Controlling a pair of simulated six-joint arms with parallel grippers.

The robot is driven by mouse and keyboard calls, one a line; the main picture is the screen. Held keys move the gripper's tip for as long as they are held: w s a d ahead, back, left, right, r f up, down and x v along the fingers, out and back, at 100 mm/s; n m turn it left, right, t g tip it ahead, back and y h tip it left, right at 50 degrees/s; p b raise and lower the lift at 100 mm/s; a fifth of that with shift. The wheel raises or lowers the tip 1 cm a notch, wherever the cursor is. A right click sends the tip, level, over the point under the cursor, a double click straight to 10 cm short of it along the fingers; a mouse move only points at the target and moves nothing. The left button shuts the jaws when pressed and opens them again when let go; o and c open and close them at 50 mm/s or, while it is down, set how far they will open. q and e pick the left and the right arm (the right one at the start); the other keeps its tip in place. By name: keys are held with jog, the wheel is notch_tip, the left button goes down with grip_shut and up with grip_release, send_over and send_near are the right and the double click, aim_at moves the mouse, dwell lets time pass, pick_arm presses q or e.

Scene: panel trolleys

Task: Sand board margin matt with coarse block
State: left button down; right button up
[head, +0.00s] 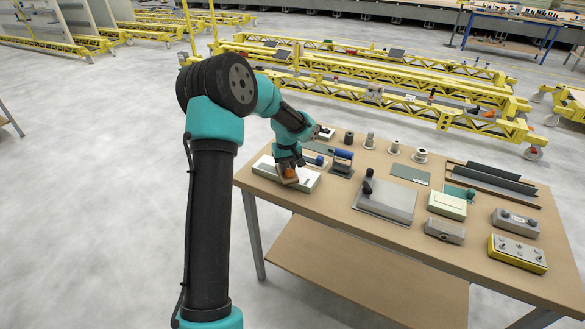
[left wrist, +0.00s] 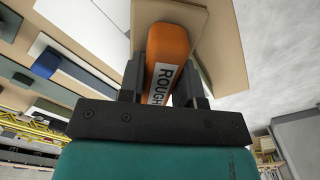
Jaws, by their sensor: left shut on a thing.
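My left gripper (head: 287,163) is shut on the orange handle of the coarse block (head: 290,172), over the left end of the workbench. In the left wrist view the orange handle (left wrist: 166,52) sits between both fingers and reads "ROUGH". A tan base spreads beyond the handle. A pale slab (head: 302,181), perhaps the board, lies at the bench's left end, partly hidden by the gripper and block. I cannot tell whether the block touches it. My right gripper is out of view.
The workbench (head: 375,239) also bears a blue-handled tool (head: 343,155), a grey plate with dark knobs (head: 386,201), a pale green box (head: 447,205) and a yellow-edged box (head: 517,254). Yellow trolleys (head: 400,97) stand behind. Open floor lies left.

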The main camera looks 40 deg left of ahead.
aim_at(263, 167)
pick_arm(q)
jog(key=shift+s+a+f, duration=0.15)
jog(key=shift+s+a, duration=0.25)
jog(key=shift+a, duration=1.25)
jog(key=shift+s+a+f, duration=0.15)
jog(key=shift+s+a, duration=0.25)
jog(key=shift+a, duration=1.3)
jog(key=shift+s+a+f, duration=0.15)
jog(key=shift+s+a, duration=0.25)
jog(key=shift+a, duration=1.25)
jog(key=shift+r, duration=0.1)
jog(key=shift+a+r, duration=0.1)
jog(key=shift+r, duration=0.65)
jog(key=shift+w+r, duration=0.15)
jog(key=shift+r, duration=1.8)
